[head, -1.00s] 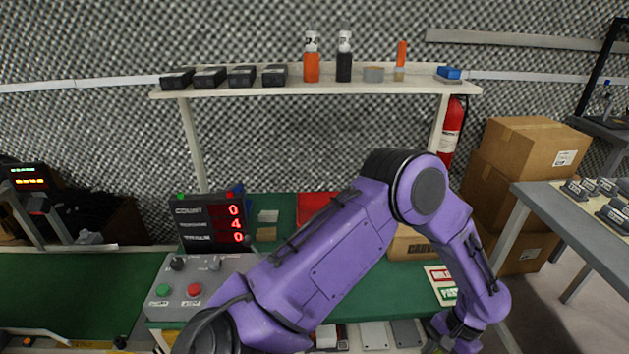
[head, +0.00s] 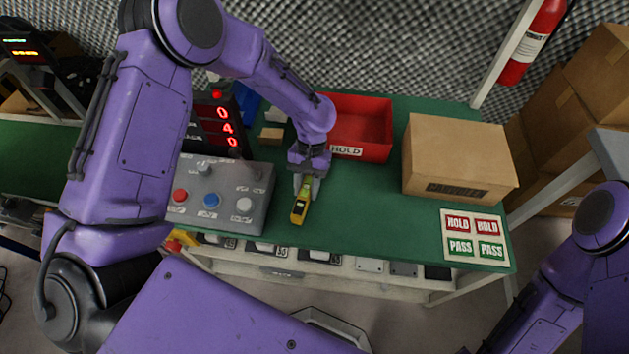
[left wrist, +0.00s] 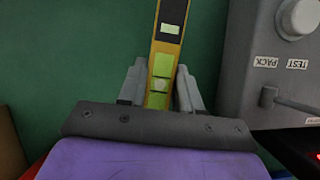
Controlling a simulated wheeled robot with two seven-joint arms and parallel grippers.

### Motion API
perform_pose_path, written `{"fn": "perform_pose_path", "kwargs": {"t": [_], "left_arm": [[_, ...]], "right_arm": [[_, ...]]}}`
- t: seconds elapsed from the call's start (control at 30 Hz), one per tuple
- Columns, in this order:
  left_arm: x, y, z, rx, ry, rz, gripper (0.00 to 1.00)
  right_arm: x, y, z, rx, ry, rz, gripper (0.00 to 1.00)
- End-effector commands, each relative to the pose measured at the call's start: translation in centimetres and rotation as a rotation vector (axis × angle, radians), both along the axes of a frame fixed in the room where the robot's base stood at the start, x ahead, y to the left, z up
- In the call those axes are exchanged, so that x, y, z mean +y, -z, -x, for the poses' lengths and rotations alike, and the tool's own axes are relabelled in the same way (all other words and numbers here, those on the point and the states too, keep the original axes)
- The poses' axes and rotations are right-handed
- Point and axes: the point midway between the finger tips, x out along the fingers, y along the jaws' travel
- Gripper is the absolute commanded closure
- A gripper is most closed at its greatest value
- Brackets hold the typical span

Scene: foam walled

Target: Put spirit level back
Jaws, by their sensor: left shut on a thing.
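The spirit level (head: 299,212) is a yellow bar with a dark end and yellow-green vials. My left gripper (head: 307,183) is shut on it, over the green bench top between the control box and the red bin. In the left wrist view the level (left wrist: 169,28) runs up the picture between the two grey fingers of my left gripper (left wrist: 159,82). I cannot tell whether the level touches the bench. Part of my right arm shows at the lower right of the head view, but its gripper is not in view.
A grey control box (head: 228,190) stands left of the level. A red HOLD bin (head: 345,152) and a cardboard box (head: 458,160) stand behind and to the right. A HOLD/PASS card (head: 474,237) lies at the right end. The green bench top (head: 375,215) is clear between.

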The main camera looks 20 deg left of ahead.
Motion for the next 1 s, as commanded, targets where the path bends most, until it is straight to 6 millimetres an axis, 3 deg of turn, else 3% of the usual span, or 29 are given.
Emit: {"fn": "perform_pose_path", "kwargs": {"t": [0.03,0.2,0.3,0.43,0.57,0.77,1.0], "left_arm": [[0.2,-1.7,0.8,-0.002,-0.101,0.006,1.00],[1.3,-6.2,4.6,-0.005,-0.657,0.017,1.00],[2.1,-8.3,6.5,-0.001,-0.990,0.009,1.00],[2.9,-9.4,8.0,0.010,-1.264,-0.009,1.00],[1.9,-8.5,7.1,0.013,-1.328,-0.019,1.00],[-2.0,-5.8,2.7,0.013,-1.321,-0.019,1.00],[-5.2,-1.1,-0.9,0.015,-1.320,-0.018,1.00]], "right_arm": [[0.0,-1.1,0.1,0.001,0.000,0.000,0.57],[0.0,-3.4,0.1,0.003,0.001,0.000,0.57],[0.0,-4.5,0.1,0.002,0.001,0.001,0.57],[0.0,-5.0,0.0,0.001,0.000,0.000,0.57],[0.0,-4.7,0.0,0.001,0.000,0.000,0.57],[0.0,-4.5,0.0,0.001,0.000,0.000,0.57],[0.0,-4.1,0.0,0.001,0.000,0.000,0.57]]}}
